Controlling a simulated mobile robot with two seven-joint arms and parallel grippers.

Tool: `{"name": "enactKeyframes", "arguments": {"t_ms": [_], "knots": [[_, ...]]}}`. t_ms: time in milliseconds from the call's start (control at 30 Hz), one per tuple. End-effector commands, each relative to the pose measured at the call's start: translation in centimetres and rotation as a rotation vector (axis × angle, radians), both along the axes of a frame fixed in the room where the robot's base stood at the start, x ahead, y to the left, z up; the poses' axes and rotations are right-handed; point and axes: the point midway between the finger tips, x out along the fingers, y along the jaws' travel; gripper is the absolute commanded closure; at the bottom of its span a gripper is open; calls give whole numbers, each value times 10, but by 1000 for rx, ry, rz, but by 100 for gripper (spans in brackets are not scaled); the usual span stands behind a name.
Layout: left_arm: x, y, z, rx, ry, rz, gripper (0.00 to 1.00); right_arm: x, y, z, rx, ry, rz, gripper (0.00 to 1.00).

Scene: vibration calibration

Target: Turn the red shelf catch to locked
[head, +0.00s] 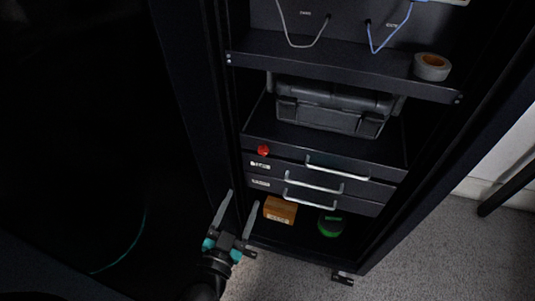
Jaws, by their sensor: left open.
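The red shelf catch (263,150) is a small red knob on the left end of the front edge of the shelf that bears the dark case. Its turned position is too small to tell. My left gripper (238,206) is open and empty, low at the left front of the rack. Its two fingers point up, apart from the catch and below it. My right gripper is not in view.
A dark case (330,108) sits on the shelf above drawers with silver handles (313,186). An orange box (280,210) and a green round item (331,224) lie on the bottom shelf. A tape roll (432,67) sits on the upper shelf. Carpet (440,255) at right is clear.

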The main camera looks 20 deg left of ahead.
Motion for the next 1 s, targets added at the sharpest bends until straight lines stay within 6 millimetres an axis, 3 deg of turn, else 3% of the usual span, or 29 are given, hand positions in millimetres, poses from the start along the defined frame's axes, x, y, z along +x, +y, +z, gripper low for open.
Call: {"name": "enactKeyframes", "arguments": {"t_ms": [267,600,1000], "knots": [[25,-1,2,-1,-11,2,33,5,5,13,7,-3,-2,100],[81,-2,1,-1,-9,3,33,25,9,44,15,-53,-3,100],[135,-4,0,0,-7,2,33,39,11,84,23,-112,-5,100]]}}
